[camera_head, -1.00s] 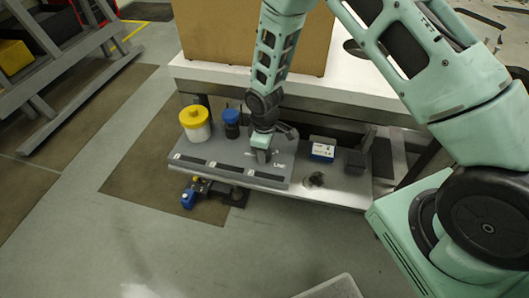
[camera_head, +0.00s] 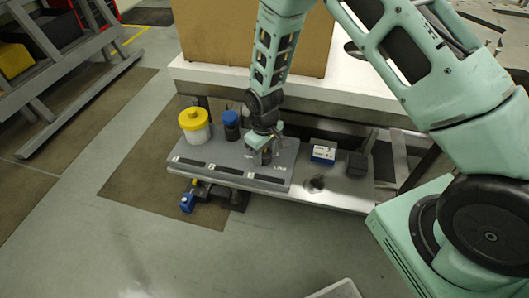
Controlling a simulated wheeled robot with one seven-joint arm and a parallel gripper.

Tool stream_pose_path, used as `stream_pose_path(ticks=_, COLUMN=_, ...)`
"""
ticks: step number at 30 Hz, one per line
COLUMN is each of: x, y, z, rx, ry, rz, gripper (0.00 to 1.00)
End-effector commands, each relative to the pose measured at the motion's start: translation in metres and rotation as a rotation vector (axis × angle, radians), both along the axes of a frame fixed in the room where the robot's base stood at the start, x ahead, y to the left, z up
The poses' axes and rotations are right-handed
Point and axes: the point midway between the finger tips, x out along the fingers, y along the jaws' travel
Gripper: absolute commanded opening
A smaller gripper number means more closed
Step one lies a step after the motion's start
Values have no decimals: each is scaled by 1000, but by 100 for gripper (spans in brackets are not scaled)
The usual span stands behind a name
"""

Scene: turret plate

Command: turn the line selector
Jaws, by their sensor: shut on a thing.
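The turret plate (camera_head: 220,167) is a grey board lying on the low shelf, with dark label strips along its front edge. The word "LINE" shows on it at the right. My gripper (camera_head: 263,157) points down at this spot and is shut on the line selector. The selector itself is mostly hidden by the fingers, so its exact angle cannot be told.
A white jar with a yellow lid (camera_head: 194,124) and a blue-capped container (camera_head: 231,124) stand left of my gripper. A blue and white box (camera_head: 324,151) and a dark block (camera_head: 357,163) sit to the right. A white table (camera_head: 350,92) with a large brown box (camera_head: 250,40) overhangs behind.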

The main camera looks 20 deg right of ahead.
Motion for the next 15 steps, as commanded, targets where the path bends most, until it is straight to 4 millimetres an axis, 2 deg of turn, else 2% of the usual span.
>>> stream_pose_path(ticks=7, x=1, y=0, z=1, rx=0, ry=-2, rz=0, gripper=18)
stream_pose_path(ticks=8, x=1, y=0, z=1, rx=0, ry=-2, rz=1, gripper=47)
stream_pose_path(ticks=9, x=1, y=0, z=1, rx=0, ry=-2, rz=1, gripper=58)
stream_pose_path(ticks=10, x=1, y=0, z=1, rx=0, ry=-2, rz=1, gripper=63)
stream_pose_path(ticks=15, x=1, y=0, z=1, rx=0, ry=-1, rz=1, gripper=63)
